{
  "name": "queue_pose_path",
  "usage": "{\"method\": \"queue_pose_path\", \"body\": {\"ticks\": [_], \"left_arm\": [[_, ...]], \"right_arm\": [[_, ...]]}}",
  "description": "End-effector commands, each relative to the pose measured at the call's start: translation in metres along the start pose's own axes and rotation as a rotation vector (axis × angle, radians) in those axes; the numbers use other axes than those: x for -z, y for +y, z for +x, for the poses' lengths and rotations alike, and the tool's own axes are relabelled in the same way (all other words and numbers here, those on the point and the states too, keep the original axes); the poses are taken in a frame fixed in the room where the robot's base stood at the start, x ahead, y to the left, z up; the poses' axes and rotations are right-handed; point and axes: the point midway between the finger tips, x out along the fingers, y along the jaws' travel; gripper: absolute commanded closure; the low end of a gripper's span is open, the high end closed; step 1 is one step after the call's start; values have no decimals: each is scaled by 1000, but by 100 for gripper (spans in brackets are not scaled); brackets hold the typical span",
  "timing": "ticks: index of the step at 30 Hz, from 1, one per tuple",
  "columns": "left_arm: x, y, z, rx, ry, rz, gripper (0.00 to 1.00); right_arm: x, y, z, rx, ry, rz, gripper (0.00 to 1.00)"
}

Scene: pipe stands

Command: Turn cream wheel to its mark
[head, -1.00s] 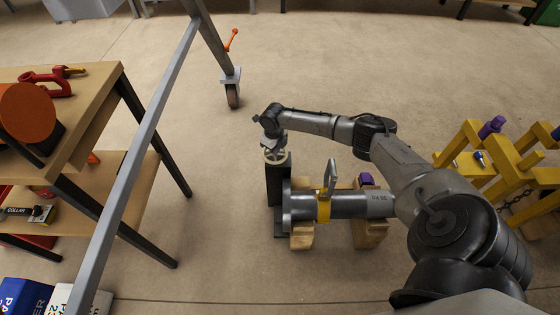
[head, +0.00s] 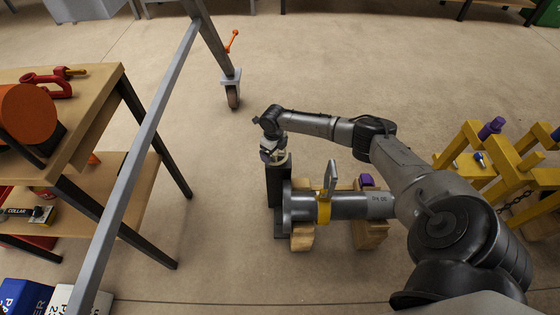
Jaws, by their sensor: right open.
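The cream wheel (head: 286,158) sits on top of a dark upright post (head: 279,187) near the middle of the head view. Only part of its pale rim shows, because my gripper covers much of it. My right gripper (head: 272,156) points down over the wheel, with its open fingers at the rim. I cannot tell whether they touch it. The mark for the wheel cannot be made out. My left gripper is not in view.
A grey flanged pipe (head: 350,206) with a yellow band lies on wooden blocks (head: 370,235) just right of the post. A wooden workbench (head: 98,77) stands at left, behind a slanting grey frame bar (head: 150,135). Yellow stands (head: 470,140) are at right. Open floor lies beyond.

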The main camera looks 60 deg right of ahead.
Motion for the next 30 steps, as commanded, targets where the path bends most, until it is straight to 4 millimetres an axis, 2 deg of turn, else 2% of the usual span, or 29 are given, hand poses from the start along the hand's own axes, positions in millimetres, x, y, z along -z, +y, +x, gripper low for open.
{"method": "queue_pose_path", "body": {"ticks": [16, 30], "left_arm": [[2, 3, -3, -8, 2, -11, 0], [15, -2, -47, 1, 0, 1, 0]], "right_arm": [[2, -3, 0, 6, 6, 2, 0], [1, -2, -52, 5, 1, 3, 0]]}}
